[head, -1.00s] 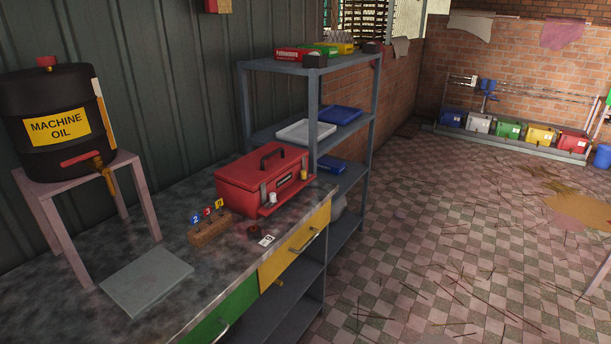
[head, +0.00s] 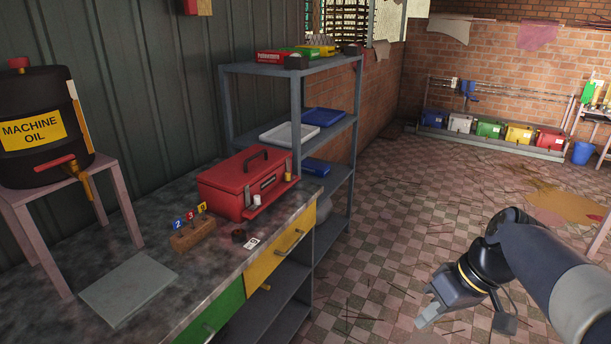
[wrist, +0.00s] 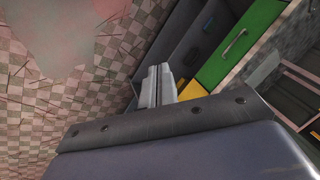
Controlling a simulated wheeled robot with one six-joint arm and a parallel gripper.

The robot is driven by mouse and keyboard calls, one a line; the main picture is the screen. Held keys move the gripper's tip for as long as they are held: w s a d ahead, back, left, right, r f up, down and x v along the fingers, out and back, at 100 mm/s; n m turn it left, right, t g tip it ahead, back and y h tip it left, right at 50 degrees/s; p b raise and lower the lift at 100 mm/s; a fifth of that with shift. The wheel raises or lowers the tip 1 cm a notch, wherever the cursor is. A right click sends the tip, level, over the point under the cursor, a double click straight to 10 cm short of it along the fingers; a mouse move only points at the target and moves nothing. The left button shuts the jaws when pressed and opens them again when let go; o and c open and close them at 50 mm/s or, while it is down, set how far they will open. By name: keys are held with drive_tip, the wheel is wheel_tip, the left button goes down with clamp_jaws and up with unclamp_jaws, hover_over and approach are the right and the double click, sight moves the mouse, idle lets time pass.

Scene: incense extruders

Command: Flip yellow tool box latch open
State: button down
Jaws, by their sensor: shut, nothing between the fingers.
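A red tool box (head: 222,196) with a dark handle on top sits on the workbench (head: 150,250), lid down. A small yellow latch (head: 288,177) is at the right of its front, and a whitish latch (head: 257,199) is at the left. They are too small to tell their exact positions. My gripper (head: 428,316) is over the tiled floor, to the right of the bench and well apart from the tool box. Its fingers are together and empty in the wrist view (wrist: 157,86). The tool box is not visible in the wrist view.
A wooden block with numbered tags (head: 193,234) and a dark ring (head: 239,236) lie in front of the tool box. A grey plate (head: 128,289) lies nearer. A metal shelf (head: 297,100) stands behind. The floor between bench and gripper is open.

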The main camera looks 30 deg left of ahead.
drive_tip(key=w+a+n+g+y, duration=0.1)
drive_tip(key=w+a+n+g, duration=0.1)
drive_tip(key=w+a+n, duration=0.3)
drive_tip(key=a, duration=0.4)
drive_tip(key=shift+w+a+y, duration=0.25)
drive_tip(key=shift+a+y, duration=0.05)
drive_tip(key=shift+f, duration=0.1)
